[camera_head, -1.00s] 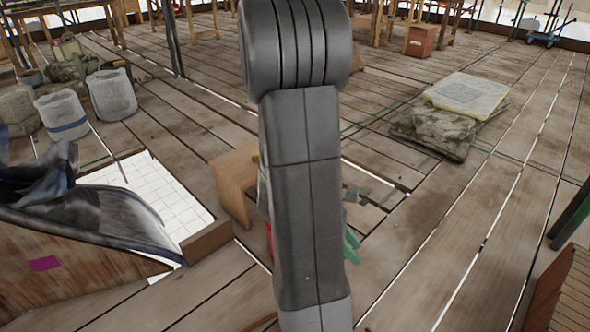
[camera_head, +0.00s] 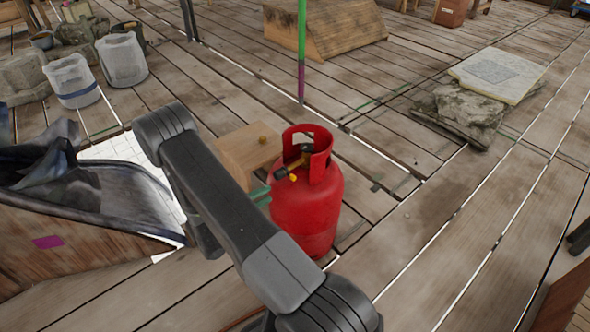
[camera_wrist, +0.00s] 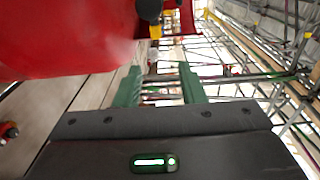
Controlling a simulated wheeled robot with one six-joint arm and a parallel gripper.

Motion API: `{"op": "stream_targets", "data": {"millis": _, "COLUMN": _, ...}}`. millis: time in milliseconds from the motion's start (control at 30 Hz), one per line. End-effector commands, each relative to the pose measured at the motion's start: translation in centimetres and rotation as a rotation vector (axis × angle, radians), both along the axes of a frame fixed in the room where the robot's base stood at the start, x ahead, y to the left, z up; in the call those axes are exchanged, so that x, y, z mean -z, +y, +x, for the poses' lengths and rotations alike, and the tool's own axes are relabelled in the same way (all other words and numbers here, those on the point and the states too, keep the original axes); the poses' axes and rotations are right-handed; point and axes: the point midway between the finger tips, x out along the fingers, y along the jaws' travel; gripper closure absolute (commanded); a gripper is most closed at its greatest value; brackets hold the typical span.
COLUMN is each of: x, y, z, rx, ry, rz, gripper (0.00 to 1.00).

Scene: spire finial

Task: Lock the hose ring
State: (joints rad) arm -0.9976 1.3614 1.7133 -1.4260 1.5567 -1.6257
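A red gas cylinder (camera_head: 307,215) stands upright on the plank floor. Its valve (camera_head: 300,170) sits inside the open collar, with a dark fitting and a yellow part (camera_head: 293,178) facing left; I cannot tell which piece is the hose ring. In the wrist view, the cylinder's red side (camera_wrist: 70,40) fills the upper left, with the dark fitting (camera_wrist: 149,10) and yellow part (camera_wrist: 155,31) at the top. My gripper (camera_wrist: 160,86) has two green fingers standing apart with nothing clearly between them. In the head view, a green finger shows just left of the cylinder; my arm hides the rest.
A wooden box (camera_head: 240,155) with a small yellow knob stands behind the cylinder. A green and purple pole (camera_head: 301,55) rises behind it. A tarp-covered wooden container (camera_head: 80,200) is at left. Stacked slabs (camera_head: 460,112) lie at right. Floor right of the cylinder is clear.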

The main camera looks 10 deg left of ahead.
Motion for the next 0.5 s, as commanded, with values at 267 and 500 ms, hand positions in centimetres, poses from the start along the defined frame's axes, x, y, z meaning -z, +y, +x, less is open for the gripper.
{"op": "stream_targets", "data": {"millis": 267, "x": 1.0, "y": 1.0, "z": 0.2, "rx": -0.056, "ry": 0.019, "rz": -0.064, "gripper": 0.64}}
{"op": "stream_targets", "data": {"millis": 500, "x": 1.1, "y": -1.3, "z": 3.0, "rx": -0.051, "ry": 0.019, "rz": -0.061, "gripper": 0.64}}
